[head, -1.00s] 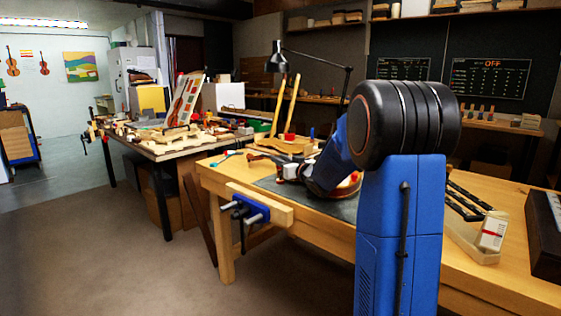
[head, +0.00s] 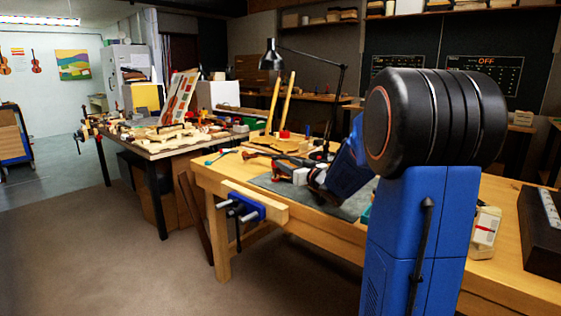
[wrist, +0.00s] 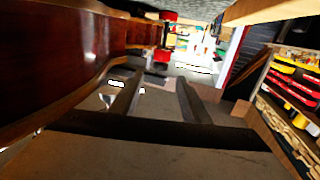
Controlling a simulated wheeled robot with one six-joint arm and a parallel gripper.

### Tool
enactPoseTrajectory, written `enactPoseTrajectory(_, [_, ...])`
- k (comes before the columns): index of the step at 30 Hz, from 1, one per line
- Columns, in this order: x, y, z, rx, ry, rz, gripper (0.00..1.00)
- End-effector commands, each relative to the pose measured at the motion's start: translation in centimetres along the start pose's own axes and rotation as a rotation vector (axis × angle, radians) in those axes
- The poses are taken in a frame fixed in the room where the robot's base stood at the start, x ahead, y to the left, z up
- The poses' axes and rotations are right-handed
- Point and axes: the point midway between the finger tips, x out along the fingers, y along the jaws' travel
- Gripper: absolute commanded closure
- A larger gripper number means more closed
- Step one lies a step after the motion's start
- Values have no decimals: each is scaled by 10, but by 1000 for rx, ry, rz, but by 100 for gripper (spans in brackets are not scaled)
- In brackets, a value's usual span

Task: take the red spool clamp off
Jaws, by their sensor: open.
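The red spool clamp (wrist: 161,55) shows in the wrist view as two red end pieces, one above the other near the top centre, at the edge of the violin body. The glossy red-brown violin body (wrist: 50,60) fills the left of that view. My gripper (wrist: 160,80) is open, its two dark fingers spread, with nothing seen between them. The clamp appears beyond the fingertips and a little above them in the picture; whether they touch cannot be told. In the head view my own arm hides much of the work area, and I cannot make out the clamp there.
The wooden bench (head: 330,228) has a blue vise (head: 240,208) on its front edge and a grey mat (head: 270,183). A cluttered second table (head: 165,150) stands behind left.

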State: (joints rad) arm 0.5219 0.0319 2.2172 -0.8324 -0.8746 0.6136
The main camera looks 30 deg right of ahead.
Motion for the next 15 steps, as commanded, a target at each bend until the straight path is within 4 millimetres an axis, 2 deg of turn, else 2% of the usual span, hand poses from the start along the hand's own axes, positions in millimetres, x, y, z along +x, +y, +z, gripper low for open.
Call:
enactPoseTrajectory(1, [-12, 1, -1, -1, 1, 2, 58])
enactPoseTrajectory(6, [-45, 1, 0, -1, 1, 2, 58])
enactPoseTrajectory(10, [-66, 1, 0, -1, 0, 2, 58])
enactPoseTrajectory(15, [-82, 0, 0, -1, 0, 0, 58])
